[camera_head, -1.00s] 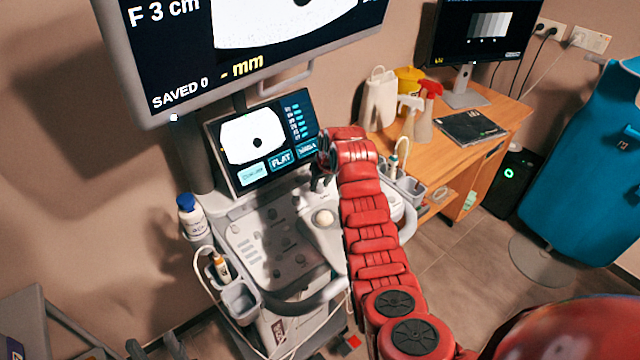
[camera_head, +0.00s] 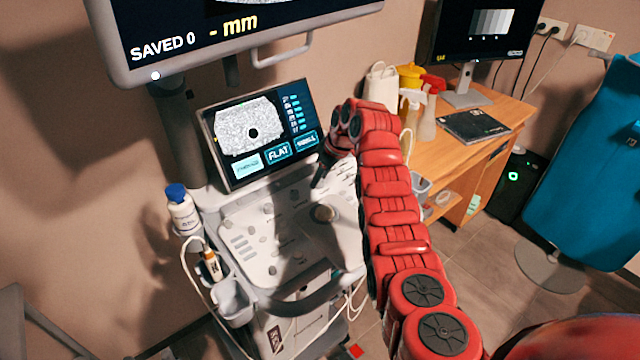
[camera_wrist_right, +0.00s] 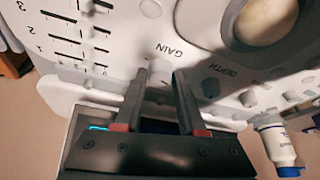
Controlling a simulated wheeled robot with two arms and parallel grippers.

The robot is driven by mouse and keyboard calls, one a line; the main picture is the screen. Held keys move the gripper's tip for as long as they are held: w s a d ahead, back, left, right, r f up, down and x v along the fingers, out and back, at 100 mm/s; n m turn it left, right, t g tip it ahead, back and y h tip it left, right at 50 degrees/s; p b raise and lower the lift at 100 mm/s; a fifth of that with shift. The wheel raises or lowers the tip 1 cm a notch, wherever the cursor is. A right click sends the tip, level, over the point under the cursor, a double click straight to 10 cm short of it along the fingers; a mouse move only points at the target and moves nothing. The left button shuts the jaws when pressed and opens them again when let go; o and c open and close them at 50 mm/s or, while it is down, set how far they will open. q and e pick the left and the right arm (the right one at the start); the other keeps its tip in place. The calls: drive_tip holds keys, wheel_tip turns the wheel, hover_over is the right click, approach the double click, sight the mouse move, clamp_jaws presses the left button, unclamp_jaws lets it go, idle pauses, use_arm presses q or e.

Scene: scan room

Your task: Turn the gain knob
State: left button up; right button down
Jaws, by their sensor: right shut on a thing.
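The gain knob (camera_wrist_right: 159,76) is a small pale knob below the printed GAIN label in the right wrist view. My right gripper (camera_wrist_right: 160,78) has its dark fingers on either side of the knob and is shut on it. In the head view my right gripper (camera_head: 322,176) is at the upper right of the ultrasound console panel (camera_head: 262,240), partly hidden by my red arm; the knob cannot be made out there. The console's small screen (camera_head: 255,130) shows a grey speckled picture with a dark round spot. My left gripper is not in view.
A large trackball (camera_wrist_right: 264,20) is nearby. A white bottle with a blue cap (camera_head: 182,210) stands at the console's left side. A wooden desk (camera_head: 490,140) is at the right, with a blue chair (camera_head: 590,190) beyond.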

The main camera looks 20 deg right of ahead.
drive_tip(key=shift+n, duration=0.3)
drive_tip(key=c, duration=0.5)
unclamp_jaws()
drive_tip(key=shift+d+r, duration=0.1)
drive_tip(key=shift+s+d+r, duration=0.1)
drive_tip(key=shift+r, duration=0.2)
drive_tip(key=p+v, duration=0.9)
drive_tip(key=v, duration=0.7)
drive_tip(key=shift+d+r, duration=0.2)
